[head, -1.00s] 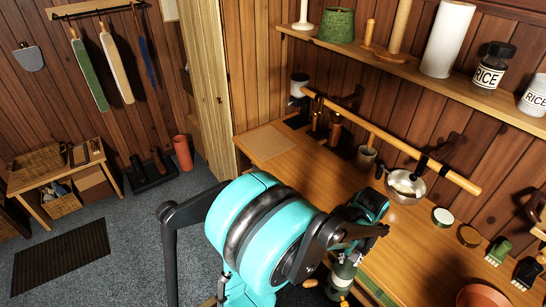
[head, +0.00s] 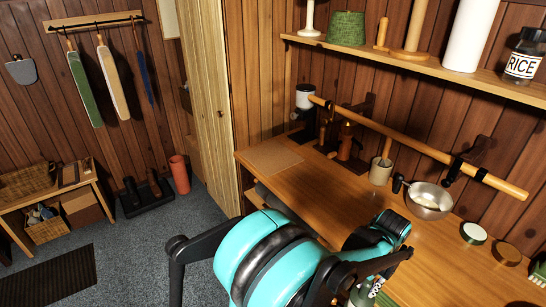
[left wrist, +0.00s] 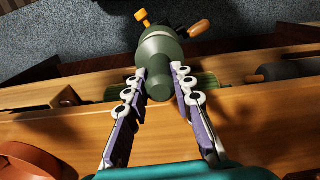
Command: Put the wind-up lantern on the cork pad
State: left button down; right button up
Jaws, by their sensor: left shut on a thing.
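The wind-up lantern (left wrist: 160,58) is dark green with an orange knob and an orange handle in the left wrist view. My left gripper (left wrist: 160,82) is shut on its narrow end, with a finger on each side. In the head view, only a bit of the lantern (head: 362,296) shows at the bottom edge, mostly hidden by my left arm. The cork pad (head: 271,159) is a flat tan square at the far left end of the wooden bench (head: 330,195). Its top is bare, and the lantern is well apart from it. My right gripper is out of view.
A wooden rail (head: 420,146) runs along the wall above the bench. Dark bottles and a grinder stand right of the pad, then a beige cup (head: 381,172) and a metal bowl (head: 429,199). Round lids (head: 474,232) lie farther right. The bench just before the pad is clear.

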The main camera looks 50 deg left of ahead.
aim_at(275, 152)
jog(key=j+z, duration=0.1)
jog(key=j, duration=0.65)
jog(key=j+z, duration=0.1)
jog(key=j, duration=0.65)
jog(key=k+j+z, duration=0.1)
jog(key=j, duration=0.65)
